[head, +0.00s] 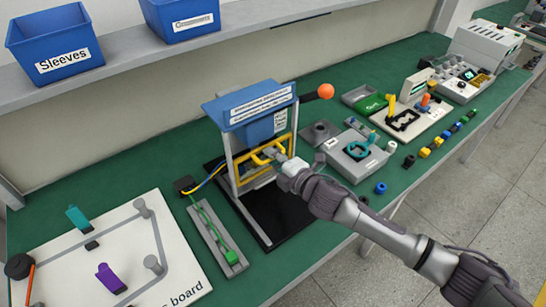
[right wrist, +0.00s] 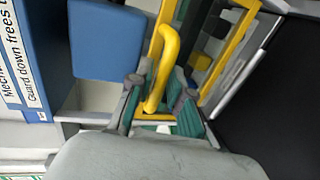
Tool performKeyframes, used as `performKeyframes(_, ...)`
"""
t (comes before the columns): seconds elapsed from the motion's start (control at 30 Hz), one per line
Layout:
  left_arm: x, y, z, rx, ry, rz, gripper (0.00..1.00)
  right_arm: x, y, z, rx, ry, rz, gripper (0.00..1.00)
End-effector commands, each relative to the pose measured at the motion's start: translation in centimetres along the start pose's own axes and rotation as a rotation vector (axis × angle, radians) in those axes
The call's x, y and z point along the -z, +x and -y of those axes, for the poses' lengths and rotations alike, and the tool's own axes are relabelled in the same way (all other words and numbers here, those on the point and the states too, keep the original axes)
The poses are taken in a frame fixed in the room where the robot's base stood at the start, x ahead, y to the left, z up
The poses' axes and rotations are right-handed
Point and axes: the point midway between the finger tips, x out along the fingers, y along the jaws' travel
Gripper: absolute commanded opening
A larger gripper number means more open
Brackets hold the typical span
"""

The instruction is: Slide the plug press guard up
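The plug press (head: 262,103) stands on the green bench with a blue top and a pale frame. Its yellow guard (head: 243,184) sits below the blue top, in the lower part of the frame. The guard's bent yellow handle (right wrist: 165,55) sticks out toward me; in the head view it shows just past my right gripper (head: 280,158). In the right wrist view the fingers of my right gripper (right wrist: 158,108) stand apart, one on each side of the handle, with gaps showing. Whether the handle touches a finger is hard to tell. My left gripper is not in view.
A green-ended cable fixture (head: 215,235) and a white board (head: 95,260) lie left of the press. Blue bins (head: 55,45) sit on the shelf behind. An orange ball (head: 325,91) is near the press top.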

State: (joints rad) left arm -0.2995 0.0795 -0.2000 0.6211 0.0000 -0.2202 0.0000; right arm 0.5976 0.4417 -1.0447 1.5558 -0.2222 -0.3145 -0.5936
Motion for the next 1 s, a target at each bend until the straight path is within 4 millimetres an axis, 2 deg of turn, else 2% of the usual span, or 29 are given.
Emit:
performKeyframes(0.1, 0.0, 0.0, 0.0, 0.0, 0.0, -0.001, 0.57, 0.0, 0.0, 0.0, 0.0, 0.0, 0.0, 0.0)
performKeyframes(0.43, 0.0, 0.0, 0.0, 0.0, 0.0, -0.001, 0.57, 0.0, 0.0, 0.0, 0.001, 0.0, 0.0, 0.0)
performKeyframes(0.57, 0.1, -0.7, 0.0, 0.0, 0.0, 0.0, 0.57, 0.0, -0.2, -0.7, 0.001, 0.0, 0.0, 0.0)
performKeyframes(1.0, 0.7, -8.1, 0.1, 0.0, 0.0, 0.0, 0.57, -0.1, -1.9, -8.7, -0.003, 0.0, -0.001, 0.0)
